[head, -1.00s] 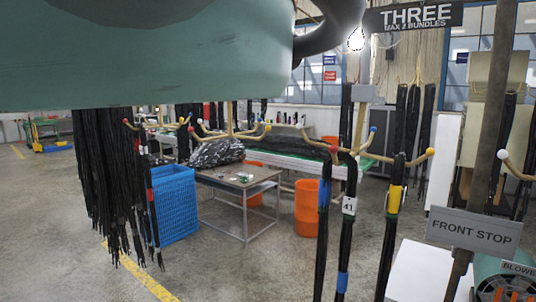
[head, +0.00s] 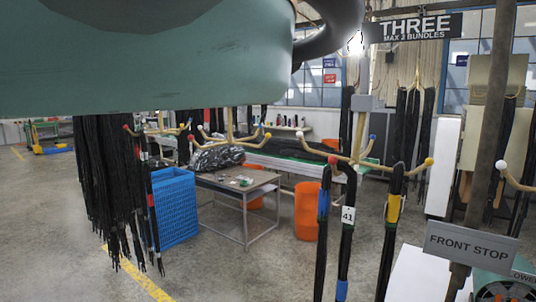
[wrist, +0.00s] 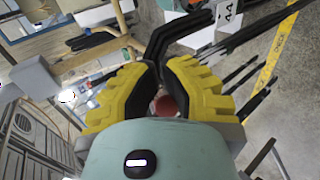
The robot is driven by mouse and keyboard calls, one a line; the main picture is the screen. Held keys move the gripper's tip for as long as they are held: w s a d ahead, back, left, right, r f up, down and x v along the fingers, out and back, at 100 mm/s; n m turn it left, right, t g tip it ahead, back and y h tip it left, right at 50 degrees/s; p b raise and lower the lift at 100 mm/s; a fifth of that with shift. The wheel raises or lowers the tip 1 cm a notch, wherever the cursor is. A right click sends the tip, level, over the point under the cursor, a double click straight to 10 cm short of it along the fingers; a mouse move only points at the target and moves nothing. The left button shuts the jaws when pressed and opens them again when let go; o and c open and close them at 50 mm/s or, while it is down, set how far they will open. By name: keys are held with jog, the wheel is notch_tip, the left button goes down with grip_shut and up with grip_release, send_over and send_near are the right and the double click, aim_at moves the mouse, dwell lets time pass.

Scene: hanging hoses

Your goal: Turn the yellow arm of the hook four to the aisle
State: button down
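In the head view a hook with a grey box (head: 364,103) on its post has wooden arms with coloured ball tips. Its yellow tip (head: 429,161) points right and its red tip (head: 333,160) faces the front. Black hoses hang on it, one with a yellow band (head: 393,208) and one tagged 41 (head: 347,215). I see no sign reading four.
A sign reading THREE (head: 415,27) hangs at top right. A FRONT STOP sign (head: 471,242) stands at lower right. Behind are a metal table (head: 238,185), a blue crate (head: 174,205) and an orange bin (head: 307,210). In the wrist view, black hoses (wrist: 240,38) run close past the fingertips.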

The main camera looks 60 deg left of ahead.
jog(key=shift+s+a+r+p, duration=0.1)
jog(key=shift+s+a+p, duration=0.15)
jog(key=shift+a+p, duration=0.3)
jog(key=shift+s+a+r+p, duration=0.1)
jog(key=shift+s+a+p, duration=0.1)
jog(key=shift+a+p, duration=0.3)
jog(key=shift+w+a, duration=1.4)
jog(key=shift+a, duration=4)
jog(key=shift+w+a, duration=1.35)
jog(key=shift+a, duration=4)
jog(key=s+d+r, duration=0.2)
jog(key=d+r, duration=0.2)
jog(key=r, duration=0.4)
jog(key=shift+r, duration=0.3)
jog(key=shift+s+d+b, duration=0.1)
jog(key=shift+b, duration=0.25)
